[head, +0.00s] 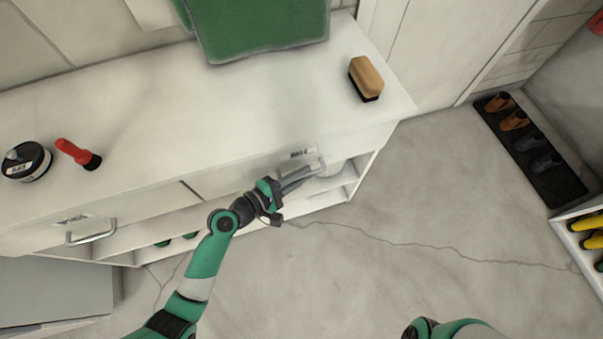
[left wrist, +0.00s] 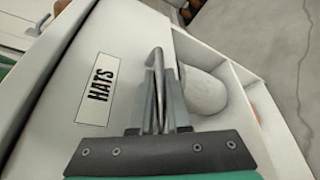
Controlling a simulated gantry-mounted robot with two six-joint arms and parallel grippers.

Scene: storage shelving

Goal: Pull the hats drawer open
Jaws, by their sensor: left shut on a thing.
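The hats drawer (head: 255,166) is a white drawer front in the right half of the cabinet, with a label on it. In the left wrist view the drawer front (left wrist: 130,55) carries a label reading HATS (left wrist: 101,90). Its metal bar handle (left wrist: 155,62) stands between my fingers. My left gripper (head: 312,170) is at this handle, and in the left wrist view my left gripper (left wrist: 158,105) is shut on it. The drawer looks flush with the cabinet, as far as I can tell. My right gripper is out of view.
The white cabinet top (head: 200,110) holds a wooden brush (head: 366,78), a red-handled brush (head: 78,153) and a round tin (head: 26,161). A second drawer handle (head: 91,232) is at left. Open shelves lie below. Shoes (head: 514,119) stand on a dark mat. The floor (head: 400,220) in front is clear.

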